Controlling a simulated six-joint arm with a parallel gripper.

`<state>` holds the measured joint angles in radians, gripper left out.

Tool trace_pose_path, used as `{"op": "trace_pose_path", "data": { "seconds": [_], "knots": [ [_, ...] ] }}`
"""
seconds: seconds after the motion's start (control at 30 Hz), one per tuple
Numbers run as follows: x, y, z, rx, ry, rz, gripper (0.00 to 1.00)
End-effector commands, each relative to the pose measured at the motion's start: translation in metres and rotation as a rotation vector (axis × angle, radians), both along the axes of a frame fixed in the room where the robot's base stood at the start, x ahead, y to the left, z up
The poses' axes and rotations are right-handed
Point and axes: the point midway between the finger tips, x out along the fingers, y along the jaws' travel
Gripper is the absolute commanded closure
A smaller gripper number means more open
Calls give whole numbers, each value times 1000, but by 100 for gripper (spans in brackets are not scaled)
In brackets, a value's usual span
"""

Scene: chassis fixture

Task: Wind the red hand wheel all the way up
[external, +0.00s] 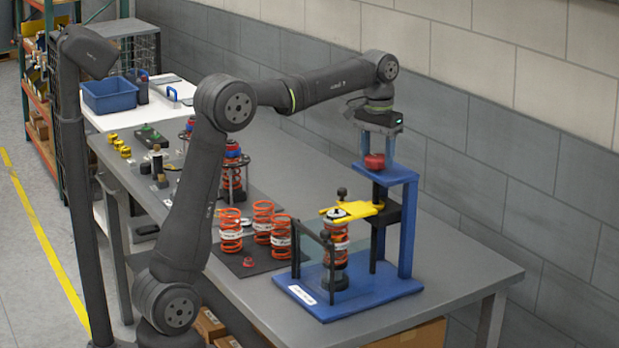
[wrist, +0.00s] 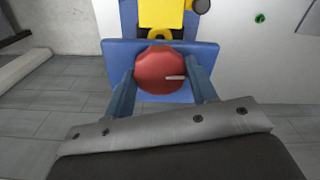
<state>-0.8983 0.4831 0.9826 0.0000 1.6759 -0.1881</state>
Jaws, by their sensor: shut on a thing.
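The red hand wheel (external: 374,161) sits on top of the blue press frame (external: 406,230) on the table. In the wrist view the red hand wheel (wrist: 158,70) is a round knob with a pale mark on its right side. My gripper (external: 376,155) points down over it. In the wrist view my gripper (wrist: 165,75) has a finger on each side of the wheel, shut on it. Below, a yellow plate (external: 352,210) rests at the top of an orange spring (external: 335,245) in the frame. Whether the plate touches the spring is hard to tell.
Several orange springs (external: 262,222) stand on a dark mat left of the frame. A small red part (external: 249,262) lies there too. Spring assemblies in a rack (external: 232,170) stand farther back. A grey block wall is behind the table. Bare tabletop (external: 450,262) lies right of the frame.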

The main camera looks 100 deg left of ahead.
Motion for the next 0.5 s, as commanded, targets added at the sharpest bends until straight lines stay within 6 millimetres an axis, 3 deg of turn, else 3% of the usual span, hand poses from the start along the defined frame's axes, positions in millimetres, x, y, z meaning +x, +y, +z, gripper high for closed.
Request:
{"op": "trace_pose_path", "data": {
  "seconds": [0.5],
  "knots": [
    [0,0,0,0,0,374,74]
  ]
}}
